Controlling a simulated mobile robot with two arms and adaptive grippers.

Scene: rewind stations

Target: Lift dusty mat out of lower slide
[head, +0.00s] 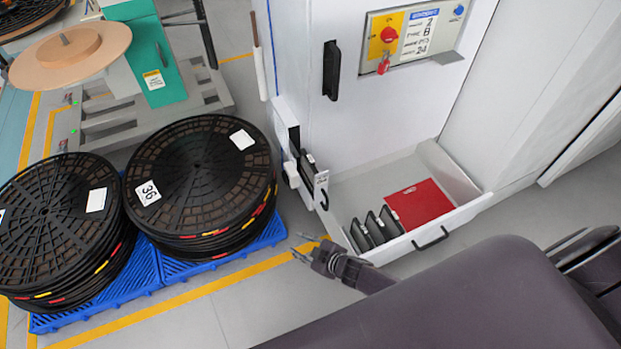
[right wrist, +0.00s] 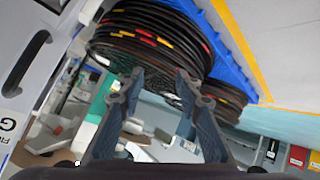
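A narrow slide (head: 320,186) with a black handle stands out from the left side of the white cabinet, low down. Dark flat pieces (head: 306,160) show in and above it; I cannot tell whether one is the dusty mat. A wide white drawer (head: 463,214) is pulled out at the cabinet's foot, with a red flat piece (head: 420,203) and several dark upright pieces (head: 376,228) in it. My right gripper (head: 302,247) is open and empty, in front of and below the narrow slide, apart from it. In the right wrist view its fingers (right wrist: 160,83) are spread with nothing between them. My left gripper is not in view.
Stacks of black reels (head: 200,170) stand on blue pallets (head: 215,262) left of the cabinet. A green machine (head: 150,55) with a tan disc is behind them. A control panel (head: 415,35) with a red knob is on the cabinet. Grey floor is clear around my right gripper.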

